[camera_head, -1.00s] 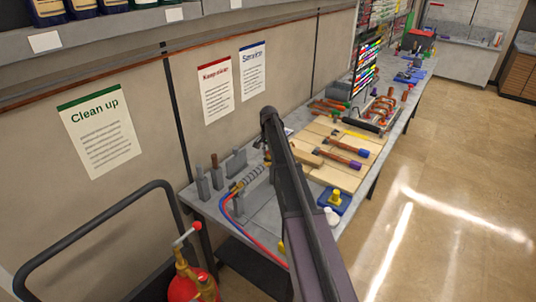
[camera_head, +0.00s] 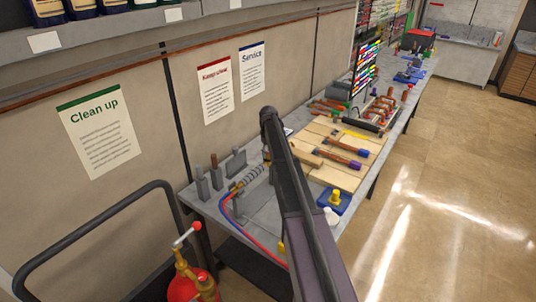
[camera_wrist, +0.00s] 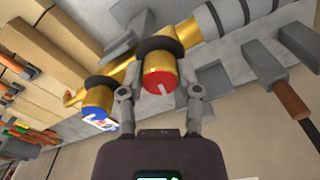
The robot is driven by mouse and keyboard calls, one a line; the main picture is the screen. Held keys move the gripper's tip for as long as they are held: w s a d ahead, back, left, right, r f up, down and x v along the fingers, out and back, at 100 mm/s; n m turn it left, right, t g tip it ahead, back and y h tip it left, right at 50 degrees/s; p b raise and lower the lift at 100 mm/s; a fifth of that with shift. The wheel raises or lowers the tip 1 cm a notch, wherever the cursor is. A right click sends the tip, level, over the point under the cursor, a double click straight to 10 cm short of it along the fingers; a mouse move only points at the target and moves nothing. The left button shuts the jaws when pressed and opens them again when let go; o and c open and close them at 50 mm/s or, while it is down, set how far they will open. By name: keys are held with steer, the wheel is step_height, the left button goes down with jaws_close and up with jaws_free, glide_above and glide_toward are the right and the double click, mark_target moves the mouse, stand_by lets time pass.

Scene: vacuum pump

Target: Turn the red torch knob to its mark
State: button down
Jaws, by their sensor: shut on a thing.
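The torch (camera_wrist: 205,25) is brass with a grey ribbed section and lies in a holder on the bench. In the head view the torch (camera_head: 246,180) shows with red and blue hoses, partly behind my arm. The red torch knob (camera_wrist: 159,81) has a red face with a white pointer line and a brass body. My gripper (camera_wrist: 160,92) is shut on the red knob, one finger on each side. A blue knob (camera_wrist: 97,115) on a second brass stem sits to its left, outside the fingers. In the head view my gripper is hidden by my arm.
Grey upright holders (camera_head: 202,184) stand at the bench's near left end. A soldering-iron-like tool (camera_wrist: 290,100) with a brown handle is at the right of the wrist view. Wooden boards (camera_head: 345,178) with tools lie along the bench. A red tank (camera_head: 188,287) stands on a cart in front.

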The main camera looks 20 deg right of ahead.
steer(key=shift+n, duration=1.3)
steer(key=shift+c, duration=1.5)
jaws_free()
steer(key=shift+r, duration=0.1)
